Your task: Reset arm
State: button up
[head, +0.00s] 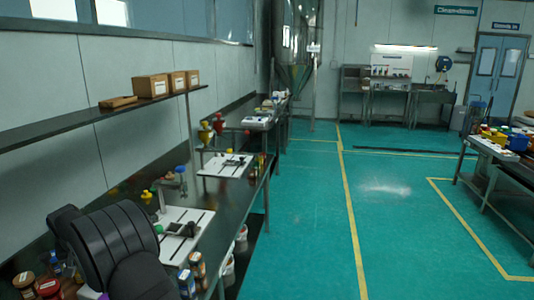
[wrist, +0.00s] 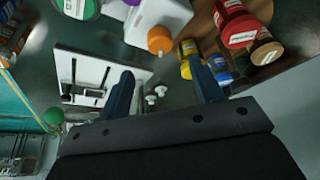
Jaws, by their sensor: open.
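My gripper (wrist: 160,66) shows in the wrist view as two dark blue fingers, spread wide apart with nothing between them. Beyond the fingers are the dark bench top and the items on it; I cannot tell the height above the bench. In the head view, black links of my arm stand at the lower left in front of the bench, and the gripper cannot be made out there.
A white board with dark rails (wrist: 88,82) lies on the bench; the head view shows it too (head: 172,246). Red-lidded jars (wrist: 238,28), an orange-capped white container (wrist: 160,40) and small bottles stand nearby. A shelf (head: 75,127) with boxes runs above. The green floor is open.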

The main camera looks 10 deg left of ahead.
jog(key=shift+r, duration=0.15)
